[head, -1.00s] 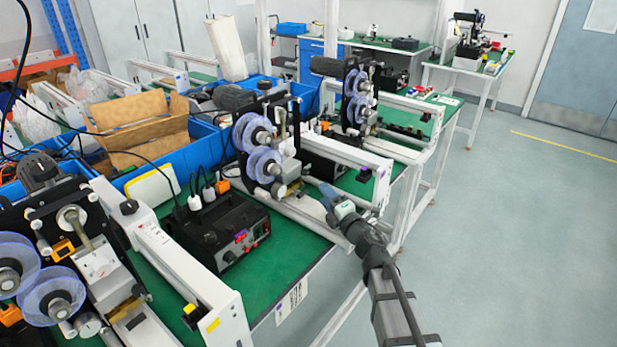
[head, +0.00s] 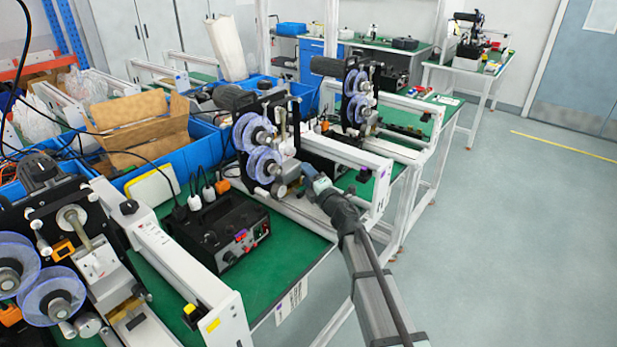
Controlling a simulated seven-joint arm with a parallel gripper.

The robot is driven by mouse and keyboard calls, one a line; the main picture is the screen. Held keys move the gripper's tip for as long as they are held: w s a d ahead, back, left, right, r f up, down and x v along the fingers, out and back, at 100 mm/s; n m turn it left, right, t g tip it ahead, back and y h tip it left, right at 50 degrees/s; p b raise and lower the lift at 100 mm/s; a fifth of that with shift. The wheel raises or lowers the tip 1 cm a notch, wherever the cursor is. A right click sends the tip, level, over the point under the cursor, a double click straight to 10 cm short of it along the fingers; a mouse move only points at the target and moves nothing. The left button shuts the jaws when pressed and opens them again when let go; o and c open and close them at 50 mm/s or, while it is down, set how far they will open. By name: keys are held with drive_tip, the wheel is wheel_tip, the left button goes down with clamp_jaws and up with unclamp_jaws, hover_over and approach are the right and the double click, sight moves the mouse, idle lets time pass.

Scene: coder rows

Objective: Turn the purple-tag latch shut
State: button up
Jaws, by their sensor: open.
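My arm reaches in from the lower right.
A nearer coder with a yellow tag (head: 212,325) is at lower left. Another coder (head: 358,100) stands behind. The floor (head: 510,220) at right is clear.

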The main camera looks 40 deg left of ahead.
clamp_jaws()
idle(0.3)
